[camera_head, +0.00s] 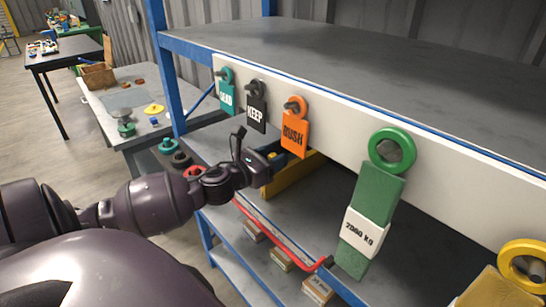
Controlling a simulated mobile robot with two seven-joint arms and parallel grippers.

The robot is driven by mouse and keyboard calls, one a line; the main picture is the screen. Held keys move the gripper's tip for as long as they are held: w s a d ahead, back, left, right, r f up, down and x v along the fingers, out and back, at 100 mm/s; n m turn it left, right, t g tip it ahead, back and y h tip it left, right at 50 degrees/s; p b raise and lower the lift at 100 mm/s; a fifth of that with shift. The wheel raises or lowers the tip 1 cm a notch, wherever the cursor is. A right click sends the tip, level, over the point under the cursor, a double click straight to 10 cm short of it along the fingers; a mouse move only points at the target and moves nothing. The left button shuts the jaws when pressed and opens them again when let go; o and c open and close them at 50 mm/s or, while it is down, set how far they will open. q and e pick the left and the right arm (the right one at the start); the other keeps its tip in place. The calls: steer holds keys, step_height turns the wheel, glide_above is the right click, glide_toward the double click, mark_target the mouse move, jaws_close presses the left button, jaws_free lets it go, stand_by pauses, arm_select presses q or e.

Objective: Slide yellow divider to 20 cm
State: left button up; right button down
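A yellow panel (292,175), which may be the yellow divider, stands on the shelf behind the hanging tags. Its near end is partly hidden by my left gripper and its upper part by the white rail. My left gripper (250,152) is in front of the shelf, just left of the panel, with its dark fingers spread apart and nothing visible between them. I cannot tell whether it touches the panel. No centimetre scale is readable. My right gripper is not in view.
The white rail (345,120) carries teal, black, orange (295,132) and green (375,205) hanging tags, with a yellow ring (522,268) at lower right. A red bar (285,247) runs along the shelf front. Small boxes (317,289) sit lower. Side tables stand at left.

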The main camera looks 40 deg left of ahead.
arm_select(q)
jaws_close()
steer(key=shift+d+r, duration=0.1)
steer(key=shift+d, duration=0.3)
steer(key=d+p, duration=0.3)
steer(key=d, duration=0.6)
steer(key=shift+s+p, duration=0.4)
steer(key=shift+d, duration=0.1)
